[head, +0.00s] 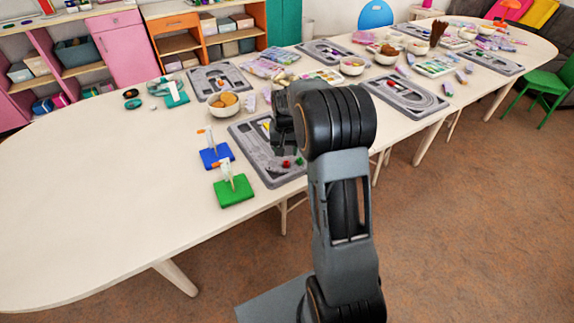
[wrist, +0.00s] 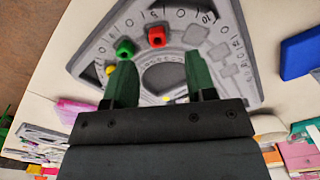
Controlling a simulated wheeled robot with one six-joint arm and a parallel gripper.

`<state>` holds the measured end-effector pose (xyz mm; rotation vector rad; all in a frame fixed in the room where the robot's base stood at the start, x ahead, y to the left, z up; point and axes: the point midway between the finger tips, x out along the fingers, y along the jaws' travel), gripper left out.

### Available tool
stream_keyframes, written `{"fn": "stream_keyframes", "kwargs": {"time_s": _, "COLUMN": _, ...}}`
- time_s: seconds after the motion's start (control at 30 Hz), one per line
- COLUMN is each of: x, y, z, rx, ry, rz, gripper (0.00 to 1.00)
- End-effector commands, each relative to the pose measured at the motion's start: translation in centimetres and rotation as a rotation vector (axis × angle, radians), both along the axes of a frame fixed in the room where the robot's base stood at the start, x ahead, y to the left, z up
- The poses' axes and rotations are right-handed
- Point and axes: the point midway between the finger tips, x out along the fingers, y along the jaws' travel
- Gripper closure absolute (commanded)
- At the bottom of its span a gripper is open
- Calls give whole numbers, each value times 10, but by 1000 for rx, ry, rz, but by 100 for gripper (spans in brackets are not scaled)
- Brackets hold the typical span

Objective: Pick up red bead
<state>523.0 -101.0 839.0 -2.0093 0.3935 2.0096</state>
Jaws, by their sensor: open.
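The red bead (wrist: 156,37) lies on the grey bead board (wrist: 228,75) in the wrist view, ahead of my fingertips and between their lines. In the head view the red bead (head: 286,163) is near the front edge of the board (head: 248,142). My gripper (wrist: 160,64) is open, with its two dark green fingers apart and nothing between them. A green bead (wrist: 124,48) sits just left of the red one, close to the left fingertip. In the head view my gripper (head: 284,135) is above the board, with its fingertips hard to make out.
A yellow bead (wrist: 110,70) lies near the left finger. A blue pegged block (head: 216,155) and a green pegged block (head: 233,190) stand left of the board. A bowl (head: 223,103) stands behind it. The table's left part (head: 100,190) is clear.

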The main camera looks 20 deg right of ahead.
Motion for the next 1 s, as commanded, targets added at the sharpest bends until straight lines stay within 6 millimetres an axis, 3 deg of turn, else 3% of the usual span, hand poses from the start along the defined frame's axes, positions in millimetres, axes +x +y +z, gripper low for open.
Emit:
{"fn": "stream_keyframes", "kwargs": {"time_s": 0.17, "x": 0, "y": 0, "z": -9, "rx": 1, "ry": 2, "rz": 0, "gripper": 49}}
{"fn": "stream_keyframes", "kwargs": {"time_s": 0.53, "x": 0, "y": -3, "z": -53, "rx": 1, "ry": 3, "rz": 0, "gripper": 49}}
{"fn": "stream_keyframes", "kwargs": {"time_s": 0.87, "x": 0, "y": -3, "z": -57, "rx": 0, "ry": 0, "rz": 1, "gripper": 49}}
{"fn": "stream_keyframes", "kwargs": {"time_s": 1.0, "x": 0, "y": -3, "z": -57, "rx": 0, "ry": 0, "rz": 1, "gripper": 61}}
